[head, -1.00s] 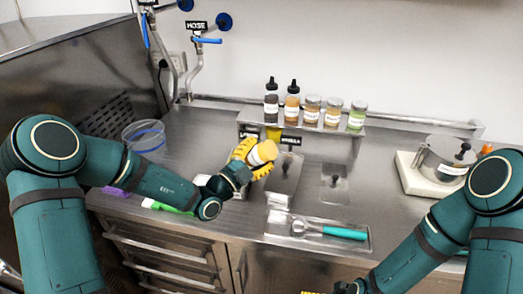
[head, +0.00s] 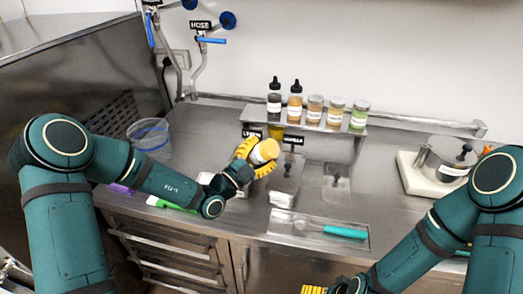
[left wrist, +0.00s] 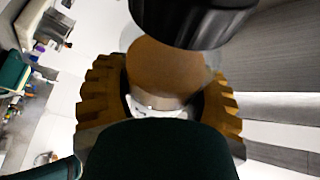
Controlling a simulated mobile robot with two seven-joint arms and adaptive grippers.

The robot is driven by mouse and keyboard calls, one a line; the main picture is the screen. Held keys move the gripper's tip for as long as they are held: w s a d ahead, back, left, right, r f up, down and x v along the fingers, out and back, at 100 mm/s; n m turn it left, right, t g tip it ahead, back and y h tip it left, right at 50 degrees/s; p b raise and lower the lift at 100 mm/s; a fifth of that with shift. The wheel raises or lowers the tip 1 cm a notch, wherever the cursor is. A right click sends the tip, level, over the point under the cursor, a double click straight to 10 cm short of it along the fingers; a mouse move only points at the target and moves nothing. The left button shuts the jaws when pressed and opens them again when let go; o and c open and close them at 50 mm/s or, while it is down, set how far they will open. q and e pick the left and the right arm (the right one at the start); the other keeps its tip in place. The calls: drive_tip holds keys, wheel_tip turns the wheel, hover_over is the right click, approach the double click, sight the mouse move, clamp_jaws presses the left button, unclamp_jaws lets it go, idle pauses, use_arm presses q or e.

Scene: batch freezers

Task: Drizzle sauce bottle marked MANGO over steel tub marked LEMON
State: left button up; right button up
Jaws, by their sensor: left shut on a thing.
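My left gripper (head: 252,158) is shut on a sauce bottle (head: 264,151) with an orange-brown body. It holds the bottle tilted above the counter near the LEMON sign (head: 252,133). In the left wrist view the bottle (left wrist: 165,70) sits between the yellow fingers, with its black cap at the top of the picture. Its label cannot be read. The steel tub under the LEMON sign is mostly hidden behind my left gripper and arm. No sauce stream can be made out. My right gripper (head: 314,289) shows only in part at the bottom edge.
Two black-capped bottles (head: 295,101) and several jars (head: 335,113) stand on the rear shelf. A turquoise-handled tool (head: 345,232) lies in the front recess. A clear container (head: 149,137) stands left; a pot (head: 445,160) stands right.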

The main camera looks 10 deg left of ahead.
use_arm(q)
drive_tip(key=shift+w, duration=0.2)
idle(0.5)
drive_tip(key=shift+w+p, duration=0.5)
drive_tip(key=shift+w, duration=0.45)
drive_tip(key=shift+w+p, duration=0.35)
drive_tip(key=shift+w, duration=0.6)
drive_tip(key=shift+w, duration=0.2)
drive_tip(key=shift+w+p, duration=0.4)
drive_tip(key=shift+w, duration=1.4)
drive_tip(key=shift+w+d, duration=0.1)
drive_tip(key=shift+w, duration=0.25)
drive_tip(key=shift+w, duration=1.9)
